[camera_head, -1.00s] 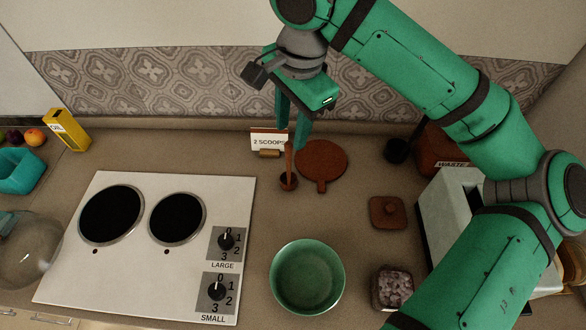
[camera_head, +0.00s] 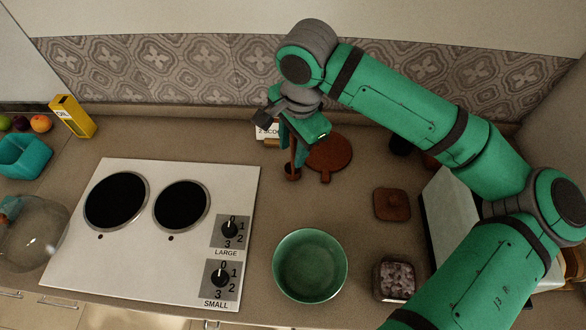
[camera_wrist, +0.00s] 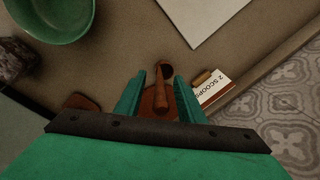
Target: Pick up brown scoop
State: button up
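The brown scoop (camera_head: 292,172) stands on the counter near the back wall, its handle pointing up. In the wrist view the scoop's round bowl (camera_wrist: 166,69) lies ahead of my fingertips and its handle comes back toward the camera. My gripper (camera_head: 296,160) points down over the scoop. In the wrist view its two green fingers (camera_wrist: 160,85) are apart, one on each side of the handle. A gap seems to show between the handle and each finger. In the head view the gripper partly hides the handle.
A "2 SCOOPS" card (camera_head: 266,132) stands close behind the scoop at left. A round brown board (camera_head: 332,153) lies just right of it. A green bowl (camera_head: 310,265), a stovetop (camera_head: 150,225), a brown square lid (camera_head: 392,204) and a jar (camera_head: 394,279) are nearer the front.

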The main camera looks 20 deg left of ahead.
grip_shut()
